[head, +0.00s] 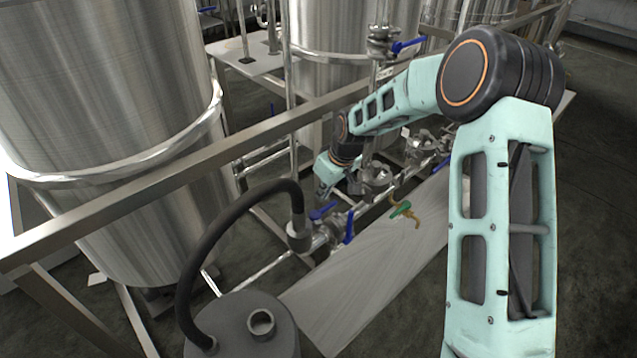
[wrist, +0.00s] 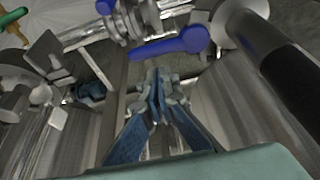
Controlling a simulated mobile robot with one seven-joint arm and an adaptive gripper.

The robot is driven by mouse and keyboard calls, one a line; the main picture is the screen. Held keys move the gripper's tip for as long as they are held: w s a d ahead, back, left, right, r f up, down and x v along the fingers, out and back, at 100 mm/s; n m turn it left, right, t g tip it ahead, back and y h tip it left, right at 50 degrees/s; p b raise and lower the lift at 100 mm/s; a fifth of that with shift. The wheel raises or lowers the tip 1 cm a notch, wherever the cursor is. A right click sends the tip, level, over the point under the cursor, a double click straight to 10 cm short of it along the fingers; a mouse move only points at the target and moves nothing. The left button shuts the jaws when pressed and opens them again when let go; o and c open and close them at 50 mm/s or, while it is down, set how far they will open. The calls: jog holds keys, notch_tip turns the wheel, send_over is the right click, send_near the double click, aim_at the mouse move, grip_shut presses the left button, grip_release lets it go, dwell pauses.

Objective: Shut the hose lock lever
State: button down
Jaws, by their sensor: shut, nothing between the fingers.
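A blue lever (head: 322,211) sits beside the pale end coupling (head: 299,238) of the dark hose; it seems to be the hose lock lever. A second blue lever (head: 349,228) stands upright just right of it on the pipe. In the wrist view, a blue lever (wrist: 172,45) lies across the upper middle, its rounded end beside the pale hose coupling (wrist: 240,22). My gripper (wrist: 157,72) is shut and empty, its fingertips just below this lever in the picture. Contact cannot be told. In the head view my fingers cannot be made out clearly.
The dark hose (head: 218,232) arches to a grey lidded vessel (head: 240,325). A metal frame rail (head: 150,192) runs before the steel tanks (head: 100,90). A green-handled valve (head: 400,208) stands over the flat grey board (head: 375,260). More pipework lies around my wrist.

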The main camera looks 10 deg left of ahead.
jog(key=shift+s+d+f, duration=0.2)
jog(key=shift+s+d, duration=0.15)
